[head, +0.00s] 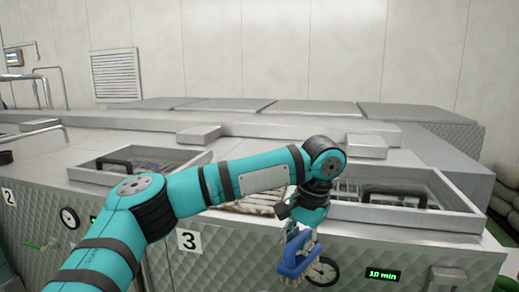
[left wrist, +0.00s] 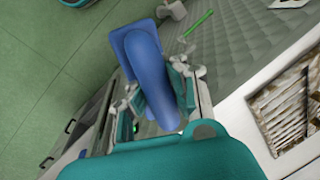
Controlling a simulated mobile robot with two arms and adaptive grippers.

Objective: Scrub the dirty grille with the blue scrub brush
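The blue scrub brush (head: 297,258) hangs in front of the machine's quilted metal front, with pale bristles low in the head view. My left gripper (head: 294,240) is shut on it; in the left wrist view the brush's blue handle (left wrist: 148,65) lies between the fingers (left wrist: 160,92). The dirty grille (head: 252,207) is a brown-stained slatted panel in the machine top, partly hidden behind my left arm. It also shows at the right edge of the left wrist view (left wrist: 290,108), apart from the brush. My right gripper is not in view.
A hatch with a black handle (head: 128,162) lies left of the grille, another with a black handle (head: 395,196) to its right. A round gauge (head: 322,271) and a "10 min" display (head: 382,275) are on the front. Green floor (left wrist: 40,60) lies clear beside the machine.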

